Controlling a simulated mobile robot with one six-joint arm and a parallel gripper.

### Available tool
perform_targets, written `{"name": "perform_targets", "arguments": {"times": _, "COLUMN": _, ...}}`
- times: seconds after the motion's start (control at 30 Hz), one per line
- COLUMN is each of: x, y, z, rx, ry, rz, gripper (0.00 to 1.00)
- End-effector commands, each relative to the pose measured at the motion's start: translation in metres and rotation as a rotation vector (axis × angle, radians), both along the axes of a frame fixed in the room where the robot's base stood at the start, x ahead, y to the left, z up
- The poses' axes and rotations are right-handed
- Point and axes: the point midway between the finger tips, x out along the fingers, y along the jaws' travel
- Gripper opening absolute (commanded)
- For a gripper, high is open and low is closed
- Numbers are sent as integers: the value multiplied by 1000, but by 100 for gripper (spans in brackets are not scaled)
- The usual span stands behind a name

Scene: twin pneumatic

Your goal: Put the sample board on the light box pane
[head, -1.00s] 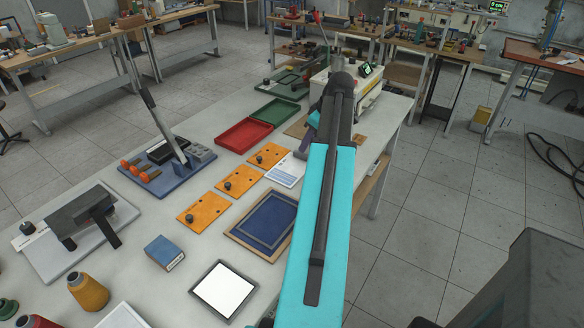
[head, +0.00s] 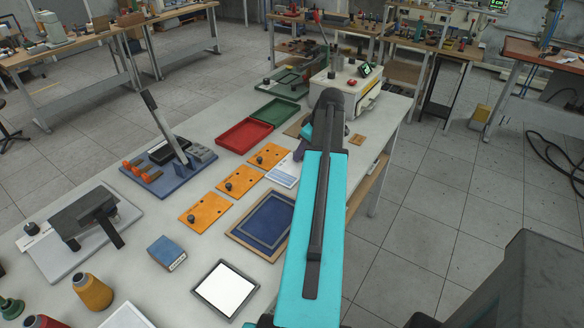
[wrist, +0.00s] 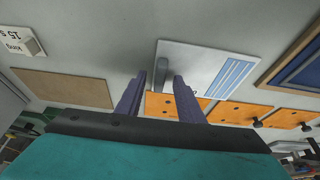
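Three orange boards with black knobs lie in a row on the bench: a near one (head: 205,209), a middle one (head: 240,182) and a far one (head: 269,156). I cannot tell which is the sample board. The light box pane (head: 226,289) is a bright white square in a dark frame at the bench's near edge, with nothing on it. My gripper (wrist: 157,82) is open, its two purple fingers apart. A grey post-like shape (wrist: 161,73) shows between them, beside an orange board; I cannot tell whether it is a knob. In the head view my arm partly hides the gripper.
A white sheet with blue stripes (head: 284,173) lies beside the far board. Red (head: 244,134) and green (head: 276,112) trays stand beyond. A small blue box (head: 166,252) is left of the pane.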

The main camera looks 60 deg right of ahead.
Motion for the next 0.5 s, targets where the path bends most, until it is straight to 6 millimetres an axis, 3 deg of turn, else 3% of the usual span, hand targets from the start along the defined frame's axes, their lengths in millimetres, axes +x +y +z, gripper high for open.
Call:
{"name": "perform_targets", "arguments": {"times": 0.37, "x": 0, "y": 0, "z": 0, "rx": 1, "ry": 0, "rz": 0, "gripper": 34}}
{"name": "perform_targets", "arguments": {"times": 0.5, "x": 0, "y": 0, "z": 0, "rx": 1, "ry": 0, "rz": 0, "gripper": 12}}
